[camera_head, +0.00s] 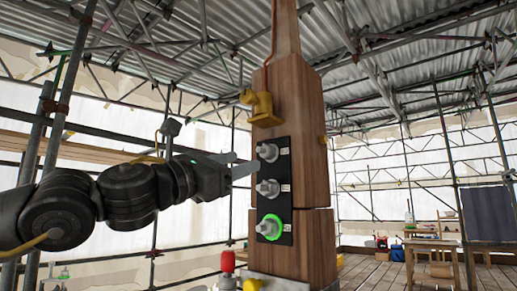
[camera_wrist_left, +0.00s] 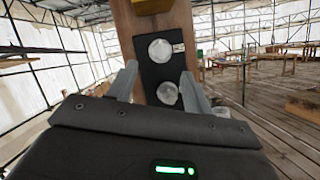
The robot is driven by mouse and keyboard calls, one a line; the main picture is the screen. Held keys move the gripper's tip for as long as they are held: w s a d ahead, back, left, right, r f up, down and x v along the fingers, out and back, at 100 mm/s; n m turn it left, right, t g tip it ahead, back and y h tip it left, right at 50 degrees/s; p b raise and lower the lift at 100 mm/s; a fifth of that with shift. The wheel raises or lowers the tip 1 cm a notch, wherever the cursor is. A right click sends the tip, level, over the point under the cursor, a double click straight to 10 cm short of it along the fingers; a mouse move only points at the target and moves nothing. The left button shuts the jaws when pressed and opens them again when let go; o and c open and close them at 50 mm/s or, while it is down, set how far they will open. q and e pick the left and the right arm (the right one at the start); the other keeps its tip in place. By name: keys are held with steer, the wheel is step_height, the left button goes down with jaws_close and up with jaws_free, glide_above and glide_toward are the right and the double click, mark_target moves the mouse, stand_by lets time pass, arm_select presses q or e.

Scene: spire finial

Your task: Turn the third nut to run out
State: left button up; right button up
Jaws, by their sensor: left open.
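A black plate (camera_head: 285,165) on the wooden spire (camera_head: 305,110) carries three silver nuts in a column: top (camera_head: 267,152), middle (camera_head: 267,188) and lowest (camera_head: 270,227). The lowest has a bright green ring around its base. My left gripper (camera_head: 243,168) is open and empty, left of the plate between the heights of the top and middle nuts. In the left wrist view the top nut (camera_wrist_left: 160,49) shows above the fingers, and the middle nut (camera_wrist_left: 167,93) appears between them, apart from both. The lowest nut is hidden there. My right gripper is not in view.
A yellow bracket (camera_head: 260,107) juts from the spire above the plate. A red-topped object (camera_head: 227,263) stands low, left of the spire's base. Scaffold poles (camera_head: 70,90) rise at the left. A wooden table (camera_head: 432,245) stands at the far right.

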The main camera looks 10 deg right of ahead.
mark_target(263, 155)
arm_select(q)
steer(key=p+x, duration=0.2)
steer(key=x, duration=0.3)
steer(key=shift+d+r, duration=0.25)
steer(key=shift+d, duration=0.1)
steer(key=shift+w+d+p, duration=0.35)
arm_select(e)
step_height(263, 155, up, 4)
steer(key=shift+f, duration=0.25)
